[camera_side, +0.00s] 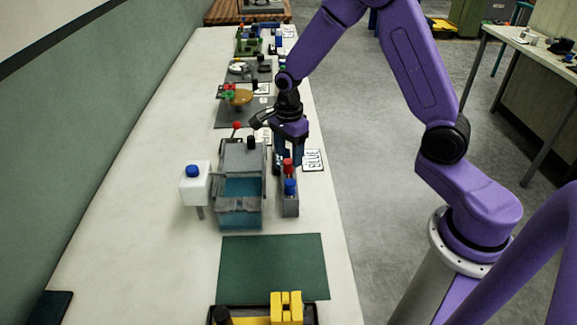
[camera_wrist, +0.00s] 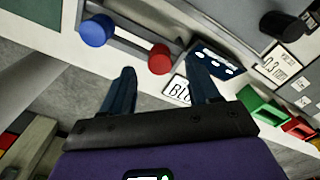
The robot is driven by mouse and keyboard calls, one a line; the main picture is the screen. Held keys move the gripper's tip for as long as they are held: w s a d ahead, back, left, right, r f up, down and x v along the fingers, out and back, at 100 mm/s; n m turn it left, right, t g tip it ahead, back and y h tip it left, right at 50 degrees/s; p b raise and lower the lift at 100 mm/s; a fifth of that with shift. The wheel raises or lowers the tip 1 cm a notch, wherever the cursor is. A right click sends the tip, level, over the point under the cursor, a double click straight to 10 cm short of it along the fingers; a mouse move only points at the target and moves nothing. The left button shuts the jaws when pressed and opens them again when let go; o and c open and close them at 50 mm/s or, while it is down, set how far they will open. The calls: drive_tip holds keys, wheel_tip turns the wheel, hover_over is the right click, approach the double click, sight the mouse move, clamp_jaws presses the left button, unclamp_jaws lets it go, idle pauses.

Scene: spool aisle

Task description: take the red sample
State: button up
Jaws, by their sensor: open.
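The red sample (camera_side: 288,166) is a red-topped piece standing in a narrow grey rack (camera_side: 290,207) on the long table. Its round red top also shows in the wrist view (camera_wrist: 160,58), just beyond the gap between my fingertips. A blue-topped sample (camera_side: 291,187) stands in the same rack, nearer the side camera; in the wrist view it is at upper left (camera_wrist: 95,30). My gripper (camera_side: 289,158) is open and empty, pointing down above the rack at the red sample; its fingers also show in the wrist view (camera_wrist: 163,76). I cannot tell whether a finger touches the sample.
A grey device with a blue-green basin (camera_side: 240,190) stands close left of the rack. A white box with a blue knob (camera_side: 195,184) is beside it. A card (camera_side: 313,160), partly reading "BLU" in the wrist view, lies right of the rack. A green mat (camera_side: 273,268) in front is bare.

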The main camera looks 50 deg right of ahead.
sight(288, 168)
drive_tip(key=shift+f, duration=1.15)
drive_tip(key=c, duration=1.1)
